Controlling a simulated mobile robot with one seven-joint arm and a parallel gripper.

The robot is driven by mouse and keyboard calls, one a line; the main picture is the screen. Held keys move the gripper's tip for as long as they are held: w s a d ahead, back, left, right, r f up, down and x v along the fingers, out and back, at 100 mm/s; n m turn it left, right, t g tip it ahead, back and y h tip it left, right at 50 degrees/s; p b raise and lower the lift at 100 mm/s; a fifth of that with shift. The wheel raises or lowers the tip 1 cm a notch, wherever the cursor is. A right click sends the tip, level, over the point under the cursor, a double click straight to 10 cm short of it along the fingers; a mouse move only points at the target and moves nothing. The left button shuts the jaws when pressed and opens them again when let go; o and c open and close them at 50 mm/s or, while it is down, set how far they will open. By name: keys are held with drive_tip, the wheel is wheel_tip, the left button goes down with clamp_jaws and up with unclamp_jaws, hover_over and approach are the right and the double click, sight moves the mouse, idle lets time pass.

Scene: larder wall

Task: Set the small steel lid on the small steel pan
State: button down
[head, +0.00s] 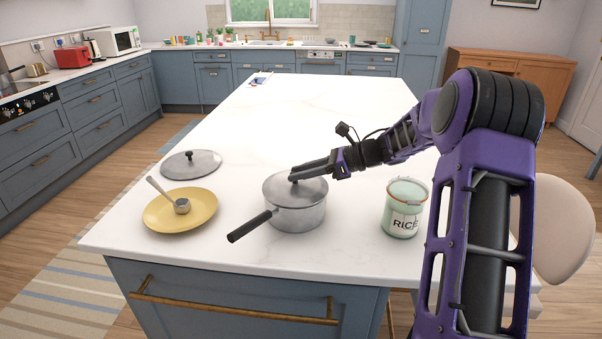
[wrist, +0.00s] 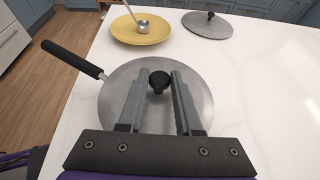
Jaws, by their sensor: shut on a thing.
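The small steel pan (head: 297,216) stands upright on the white counter, its black handle (head: 252,226) pointing front left. The small steel lid (head: 312,186) lies level over the pan's mouth, its edge lined up with the rim; I cannot tell whether a thin gap remains. My gripper (head: 294,176) reaches in from the right and is shut on the lid's black knob. In the wrist view the knob (wrist: 160,80) sits between my fingertips, and the lid (wrist: 117,92) covers the pan, hiding its inside.
Another steel lid (head: 191,165) with a black knob lies flat at the back left. A yellow plate (head: 170,219) holding a metal ladle (head: 181,206) is left of the pan. A rice tin (head: 404,208) stands to the right. The counter behind the pan is clear.

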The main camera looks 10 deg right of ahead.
drive_tip(key=c, duration=0.6)
unclamp_jaws()
drive_tip(key=shift+r, duration=0.1)
drive_tip(key=shift+r+p, duration=0.55)
drive_tip(key=shift+p, duration=0.3)
drive_tip(key=v, duration=1.2)
